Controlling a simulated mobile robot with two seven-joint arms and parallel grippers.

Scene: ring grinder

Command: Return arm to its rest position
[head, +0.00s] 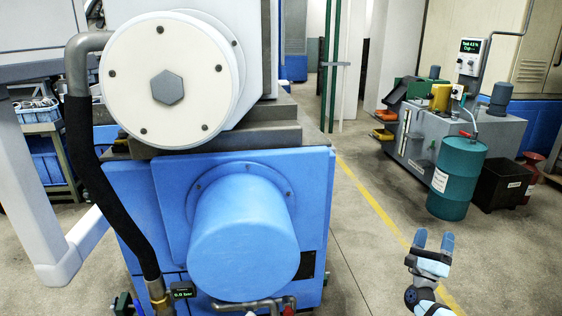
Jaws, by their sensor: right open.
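My right gripper (434,240) shows at the lower right, with its two blue-grey fingertips pointing up and a gap between them. It is open and empty, over the floor to the right of the blue machine. Part of my right arm comes in below it from the bottom edge. My left gripper does not show. The grinder (120,200) fills the left and middle, with a large white round cover (200,95) and a blue cylinder housing (243,240).
A green drum (457,180) and a dark bin (500,185) stand beyond my gripper, beside a grey tank unit (415,140). A black hose (95,170) runs down the machine's left front. A yellow line (375,205) crosses the open floor between machine and drum.

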